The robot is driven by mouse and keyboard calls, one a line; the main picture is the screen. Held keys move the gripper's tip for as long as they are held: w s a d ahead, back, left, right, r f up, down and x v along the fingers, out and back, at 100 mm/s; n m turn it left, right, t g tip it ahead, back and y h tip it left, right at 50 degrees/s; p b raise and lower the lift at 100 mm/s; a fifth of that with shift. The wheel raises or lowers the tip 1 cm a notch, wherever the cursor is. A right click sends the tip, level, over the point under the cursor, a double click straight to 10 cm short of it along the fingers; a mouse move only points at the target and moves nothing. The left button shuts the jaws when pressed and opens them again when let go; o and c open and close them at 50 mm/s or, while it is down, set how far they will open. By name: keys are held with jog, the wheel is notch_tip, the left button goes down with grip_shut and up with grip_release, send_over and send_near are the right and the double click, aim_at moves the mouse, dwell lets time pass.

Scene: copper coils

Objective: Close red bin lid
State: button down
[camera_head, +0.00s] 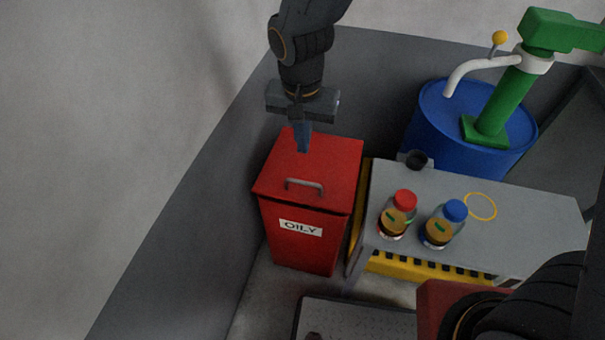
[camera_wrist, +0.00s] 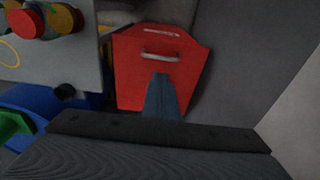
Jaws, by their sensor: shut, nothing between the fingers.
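The red bin (camera_head: 306,236) stands on the floor left of the grey table, with an "OILY" label on its front. Its red lid (camera_head: 335,165) lies flat over the top and looks closed, with a grey handle near the front edge. The lid also shows in the wrist view (camera_wrist: 135,85), with its handle toward the top. My gripper (camera_head: 303,148) points down over the rear part of the lid, its fingers together and empty. In the wrist view the fingertips (camera_wrist: 161,78) overlap the lid just below the handle. I cannot tell whether they touch it.
A blue drum (camera_head: 437,110) with a green pump (camera_head: 505,100) stands behind. A grey wall runs close on the bin's left.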

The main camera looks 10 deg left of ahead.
send_over(301, 195)
jog(key=w, duration=0.1)
notch_tip(301, 195, down, 14)
dwell(0.5)
jog(key=f, duration=0.1)
jog(key=b, duration=0.1)
jog(key=f+b, duration=0.1)
jog(key=shift+s+f, duration=0.25)
jog(key=shift+f, duration=0.1)
jog(key=shift+s+f+b, duration=0.3)
jog(key=shift+s+f, duration=0.1)
jog(key=shift+s, duration=0.05)
jog(key=shift+r, duration=0.15)
